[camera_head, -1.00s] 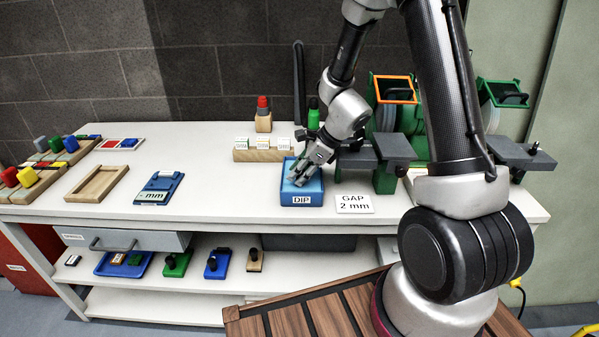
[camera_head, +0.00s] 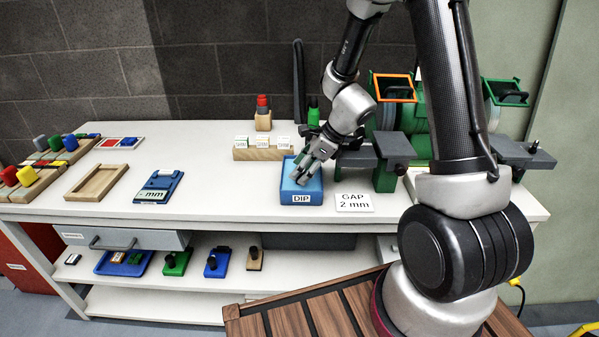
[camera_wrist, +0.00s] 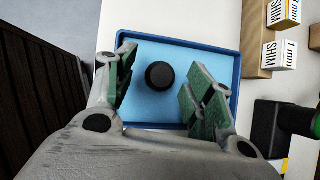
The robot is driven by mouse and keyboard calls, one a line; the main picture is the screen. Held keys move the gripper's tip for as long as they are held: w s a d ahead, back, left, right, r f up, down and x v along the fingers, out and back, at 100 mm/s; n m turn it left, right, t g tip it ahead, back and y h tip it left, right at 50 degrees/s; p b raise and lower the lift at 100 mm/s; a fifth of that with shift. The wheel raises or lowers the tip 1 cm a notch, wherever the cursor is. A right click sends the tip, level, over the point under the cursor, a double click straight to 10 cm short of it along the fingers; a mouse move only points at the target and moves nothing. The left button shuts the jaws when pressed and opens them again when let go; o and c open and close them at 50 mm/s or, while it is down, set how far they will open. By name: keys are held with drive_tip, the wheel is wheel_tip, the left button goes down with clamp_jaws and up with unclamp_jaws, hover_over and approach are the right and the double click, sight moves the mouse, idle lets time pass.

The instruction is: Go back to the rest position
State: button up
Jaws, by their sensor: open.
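My gripper (camera_head: 300,176) is over the blue tray labelled DIP (camera_head: 301,198) on the white bench. In the wrist view my gripper (camera_wrist: 165,92) is open, with its green-padded fingers apart. A round black knob (camera_wrist: 160,75) stands in the light blue inside of the tray (camera_wrist: 234,48), seen between the fingers and touching neither in that view. What the knob belongs to is hidden below it.
A wooden block with shims (camera_head: 262,155) stands behind the tray. A GAP 2 mm card (camera_head: 354,204) lies to its right. Grinders (camera_head: 410,120) stand at the bench's right. A blue gauge (camera_head: 158,188) and wooden frame (camera_head: 97,183) are left. Bench between gauge and tray is clear.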

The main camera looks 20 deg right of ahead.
drive_tip(key=v, duration=1)
drive_tip(key=s+d+r+n+g+h, duration=0.1)
drive_tip(key=s+d+r+n+g, duration=0.15)
drive_tip(key=s+n, duration=0.85)
drive_tip(key=s+d+r+n+t+h, duration=0.1)
drive_tip(key=s+d+r+n+h, duration=0.1)
drive_tip(key=s+r+n, duration=0.4)
drive_tip(key=s+d+r+n+t+h, duration=0.2)
drive_tip(key=s+d+r+n, duration=0.2)
drive_tip(key=s+r+n, duration=0.2)
drive_tip(key=shift+d+r+h, duration=0.4)
drive_tip(key=shift+r, duration=0.25)
